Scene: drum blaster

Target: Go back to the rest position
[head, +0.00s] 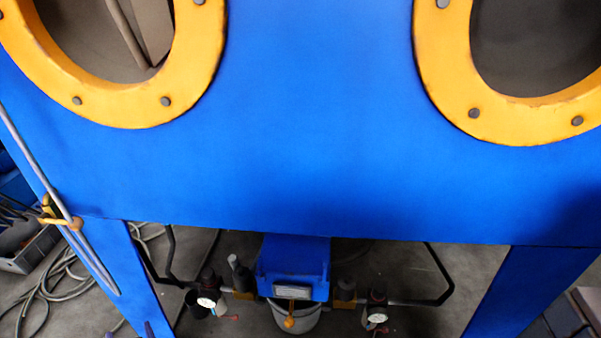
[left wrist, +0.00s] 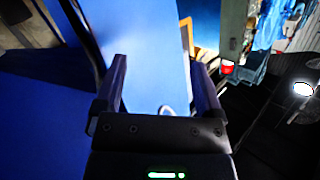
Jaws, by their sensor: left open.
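My left gripper (left wrist: 157,75) is open in the left wrist view, with its two dark fingers apart and nothing between them. Beyond the fingers is a smooth blue panel; I cannot tell how far off it is. In the head view, only what look like the dark tips of my left gripper (head: 128,332) show at the bottom edge, by the left leg of the blue cabinet (head: 310,130). My right gripper is in neither view.
The cabinet has two yellow-rimmed round openings, the left rim (head: 203,75) and the right rim (head: 445,85). Below it are a blue box (head: 293,258), gauges (head: 207,302) and black bent pipes (head: 438,270). Grey cables (head: 50,290) lie on the floor at left.

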